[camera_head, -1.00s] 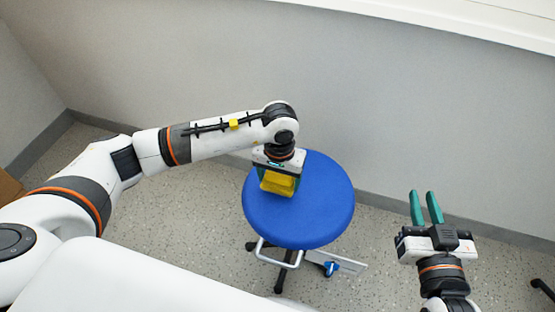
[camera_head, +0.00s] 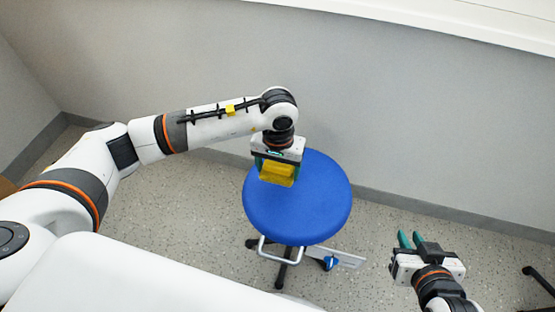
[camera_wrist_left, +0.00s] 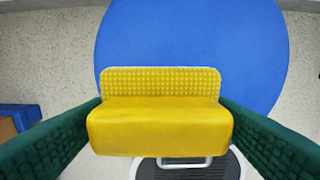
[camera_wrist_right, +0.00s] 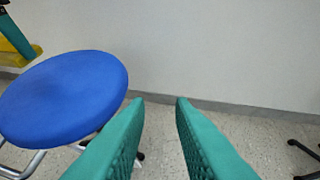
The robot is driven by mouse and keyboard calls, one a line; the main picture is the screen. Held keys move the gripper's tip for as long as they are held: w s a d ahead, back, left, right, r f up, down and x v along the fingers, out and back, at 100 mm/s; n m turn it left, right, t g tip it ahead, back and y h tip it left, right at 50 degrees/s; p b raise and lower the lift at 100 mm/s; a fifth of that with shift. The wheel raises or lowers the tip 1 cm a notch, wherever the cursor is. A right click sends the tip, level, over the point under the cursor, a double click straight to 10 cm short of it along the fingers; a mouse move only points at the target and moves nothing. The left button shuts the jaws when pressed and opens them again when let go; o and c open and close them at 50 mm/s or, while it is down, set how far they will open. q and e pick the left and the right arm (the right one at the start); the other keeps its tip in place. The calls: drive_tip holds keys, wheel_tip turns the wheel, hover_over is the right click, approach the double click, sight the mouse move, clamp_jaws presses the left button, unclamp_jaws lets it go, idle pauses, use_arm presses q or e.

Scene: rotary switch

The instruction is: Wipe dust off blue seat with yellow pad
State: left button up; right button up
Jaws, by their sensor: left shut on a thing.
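The round blue seat (camera_head: 312,208) belongs to a stool standing near the wall. It fills much of the left wrist view (camera_wrist_left: 190,35) and shows at the left of the right wrist view (camera_wrist_right: 65,97). My left gripper (camera_head: 276,172) is shut on the yellow pad (camera_head: 278,176), over the seat's far left part. The pad (camera_wrist_left: 160,128) sits between both green fingers in the left wrist view, its dotted part facing the seat. I cannot tell if it touches the seat. My right gripper (camera_head: 407,240) is empty, fingers apart, right of the stool. No dust is distinguishable.
The grey wall (camera_head: 420,130) rises close behind the stool. A metal footrest and dark stool legs (camera_head: 285,262) show below the seat. Speckled floor (camera_head: 190,215) is clear left of the stool. A black leg (camera_head: 537,278) stands at the far right.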

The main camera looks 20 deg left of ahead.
use_arm(q)
drive_tip(key=shift+r+p, duration=0.4)
drive_tip(key=shift+r, duration=0.5)
use_arm(e)
drive_tip(key=shift+s+d+f+g+h, duration=0.1)
drive_tip(key=shift+s+d+f+g, duration=0.05)
drive_tip(key=shift+s+f+g, duration=0.4)
drive_tip(key=shift+s+d+f+g+h, duration=0.1)
drive_tip(key=shift+s+d+f+g, duration=0.15)
drive_tip(key=shift+s, duration=0.35)
drive_tip(key=shift+s+d+f+g+h, duration=0.1)
drive_tip(key=shift+s+f+g, duration=0.25)
drive_tip(key=shift+s+g, duration=0.2)
